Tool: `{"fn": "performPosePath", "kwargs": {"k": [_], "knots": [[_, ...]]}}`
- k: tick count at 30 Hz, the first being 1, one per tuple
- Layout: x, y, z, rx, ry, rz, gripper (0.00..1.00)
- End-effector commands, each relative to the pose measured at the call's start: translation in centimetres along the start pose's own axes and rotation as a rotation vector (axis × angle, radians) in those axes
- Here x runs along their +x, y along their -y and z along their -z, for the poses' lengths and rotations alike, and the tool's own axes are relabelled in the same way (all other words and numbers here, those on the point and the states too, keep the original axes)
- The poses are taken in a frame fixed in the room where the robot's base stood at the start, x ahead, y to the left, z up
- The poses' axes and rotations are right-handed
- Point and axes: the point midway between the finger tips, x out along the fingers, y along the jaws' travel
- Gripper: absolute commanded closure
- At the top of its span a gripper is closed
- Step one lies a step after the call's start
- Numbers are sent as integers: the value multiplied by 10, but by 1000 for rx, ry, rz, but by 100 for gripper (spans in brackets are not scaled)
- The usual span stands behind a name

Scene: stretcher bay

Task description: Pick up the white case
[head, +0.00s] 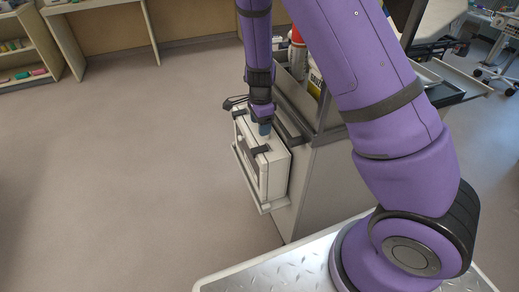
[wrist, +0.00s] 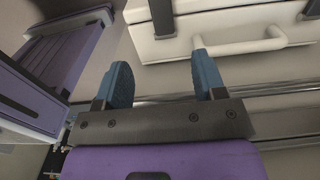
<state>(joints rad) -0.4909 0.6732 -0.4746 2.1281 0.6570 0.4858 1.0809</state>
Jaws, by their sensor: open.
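The white case (head: 273,172) sits upright in a holder on the side of a grey cabinet, with dark latches on its top edge. In the wrist view the white case (wrist: 225,25) fills the upper right, with a dark strap and a pale handle (wrist: 240,45). My gripper (head: 264,128) is just above the case's top in the head view. In the wrist view my gripper (wrist: 160,80) has its two blue fingers apart with nothing between them. The fingertips are close to the case's near edge; I cannot tell whether they touch it.
The grey cabinet (head: 315,185) carries the case's holder (head: 274,206) and has bottles (head: 297,50) in its open top. Shelves (head: 28,50) stand at the far left. A trolley (head: 497,72) stands at the far right. The floor (head: 120,170) left of the case is clear.

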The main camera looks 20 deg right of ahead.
Motion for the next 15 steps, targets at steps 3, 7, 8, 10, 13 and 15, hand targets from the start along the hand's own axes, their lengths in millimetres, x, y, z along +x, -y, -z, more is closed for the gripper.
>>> {"fn": "performPosePath", "kwargs": {"k": [3,7,8,10,13,15], "knots": [[15,0,1,3,-2,-3,36],[35,0,1,3,-1,-3,36],[39,0,0,2,-1,-3,36],[47,0,1,2,-1,-2,36],[53,0,0,2,0,-1,36],[55,0,0,1,0,-1,36]]}}
